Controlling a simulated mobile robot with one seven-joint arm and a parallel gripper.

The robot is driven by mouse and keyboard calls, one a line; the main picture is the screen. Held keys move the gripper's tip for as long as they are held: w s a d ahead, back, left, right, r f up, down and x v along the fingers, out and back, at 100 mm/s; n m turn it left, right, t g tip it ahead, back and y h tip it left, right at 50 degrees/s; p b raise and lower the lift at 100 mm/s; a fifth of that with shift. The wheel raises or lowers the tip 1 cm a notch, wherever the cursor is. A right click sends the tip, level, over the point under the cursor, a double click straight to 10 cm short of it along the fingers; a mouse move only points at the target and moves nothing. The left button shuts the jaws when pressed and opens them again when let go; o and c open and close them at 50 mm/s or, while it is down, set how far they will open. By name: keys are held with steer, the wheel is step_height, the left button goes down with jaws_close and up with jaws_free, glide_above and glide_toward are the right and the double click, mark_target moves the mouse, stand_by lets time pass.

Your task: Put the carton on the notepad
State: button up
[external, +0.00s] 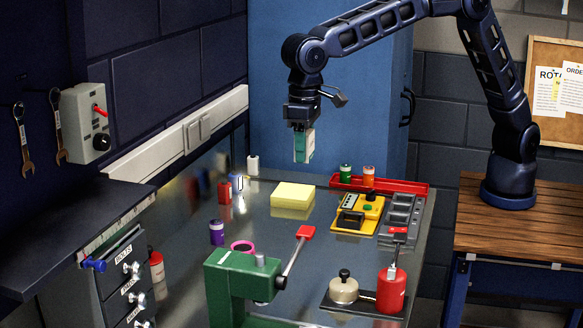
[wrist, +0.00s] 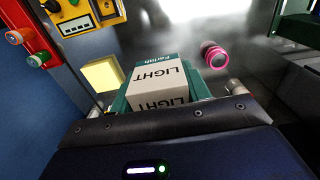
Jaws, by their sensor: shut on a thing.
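The carton (external: 309,143) is a small white and green box. In the wrist view it shows pale faces marked "LIGHT" (wrist: 157,78). My gripper (external: 302,127) is shut on the carton and holds it in the air, above and behind the notepad in the external view. The notepad (external: 293,196) is a thick pale-yellow block lying on the shiny bench top. It also shows in the wrist view (wrist: 103,75), left of the carton and apart from it. Its top is bare.
A yellow device (external: 357,214) and a red tray (external: 400,185) with small spools lie right of the notepad. A red container (external: 224,192), a purple one (external: 217,232) and a pink tape ring (external: 242,246) stand left. A green machine (external: 235,285) is in front.

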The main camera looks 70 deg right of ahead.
steer(key=r, duration=0.2)
glide_above(293, 191)
step_height(293, 191, down, 20)
steer(key=shift+f, duration=0.1)
steer(key=shift+f, duration=0.1)
steer(key=o, duration=1)
step_height(293, 191, up, 12)
